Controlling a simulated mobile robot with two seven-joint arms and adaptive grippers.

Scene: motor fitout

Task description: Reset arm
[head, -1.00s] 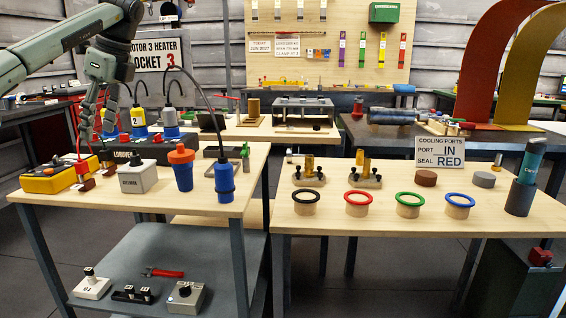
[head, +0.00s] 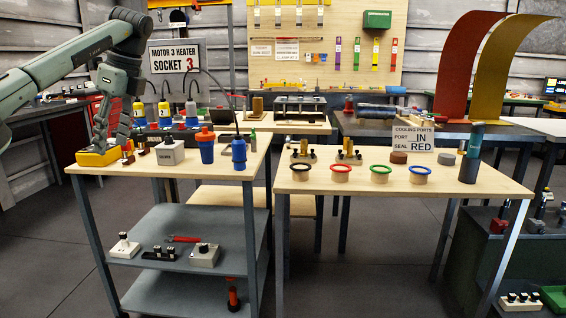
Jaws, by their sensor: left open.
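My left arm comes in from the left. Its gripper (head: 112,142) points down over the left end of the left wooden-topped table (head: 190,168), above the yellow box (head: 97,158). The gripper is open, and I see nothing held in it. It overlaps the yellow box in the picture; I cannot tell whether they touch. Small red and brass pieces (head: 128,153) lie just right of the fingers. My right gripper is not in view.
Near the gripper stand a grey box (head: 170,152), a blue bottle with an orange top (head: 206,148) and a blue one (head: 239,155). The right table (head: 345,181) holds several coloured rings, such as a red one (head: 340,172). Open floor (head: 360,270) lies in front.

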